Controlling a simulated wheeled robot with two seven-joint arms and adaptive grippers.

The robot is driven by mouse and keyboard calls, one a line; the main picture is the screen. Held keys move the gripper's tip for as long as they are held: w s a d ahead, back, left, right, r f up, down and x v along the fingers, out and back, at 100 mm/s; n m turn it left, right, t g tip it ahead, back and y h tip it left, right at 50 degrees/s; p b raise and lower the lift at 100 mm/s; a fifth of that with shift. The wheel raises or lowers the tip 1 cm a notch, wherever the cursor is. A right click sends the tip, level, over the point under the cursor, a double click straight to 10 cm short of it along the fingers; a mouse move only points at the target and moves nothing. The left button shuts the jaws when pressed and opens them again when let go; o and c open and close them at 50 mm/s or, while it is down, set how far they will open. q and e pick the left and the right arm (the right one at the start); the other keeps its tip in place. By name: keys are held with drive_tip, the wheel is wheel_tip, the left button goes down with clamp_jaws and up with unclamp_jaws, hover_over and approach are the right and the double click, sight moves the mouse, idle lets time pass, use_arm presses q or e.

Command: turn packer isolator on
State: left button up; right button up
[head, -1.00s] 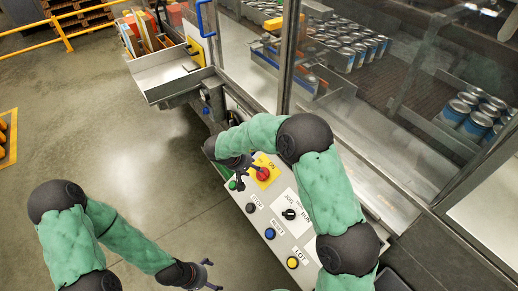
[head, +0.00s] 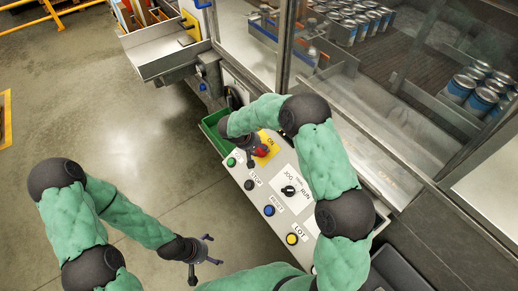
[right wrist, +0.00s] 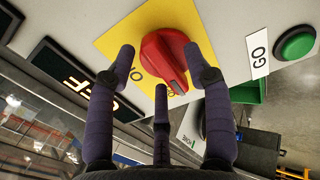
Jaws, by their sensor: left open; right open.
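The isolator's red rotary knob (head: 262,150) sits on a yellow plate (head: 270,141) marked ON, at the far end of the control panel. In the right wrist view the red knob (right wrist: 163,62) is large and central on its yellow plate (right wrist: 112,43), its ridge slanting down to the right. My right gripper (head: 256,154) is open at the knob, and its fingers (right wrist: 158,62) spread to either side of it. Whether they touch it, I cannot tell. My left gripper (head: 207,250) is open and empty over the floor, left of the panel.
The panel also has a green GO button (right wrist: 296,43), a black STOP button (head: 249,184), a JOG/RUN selector (head: 289,191), a blue button (head: 269,210) and a yellow button (head: 292,239). A green bin (head: 212,127) stands beside it. Glass guards cans (head: 478,85).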

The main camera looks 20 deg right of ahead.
drive_tip(key=shift+f, duration=0.1)
clamp_jaws()
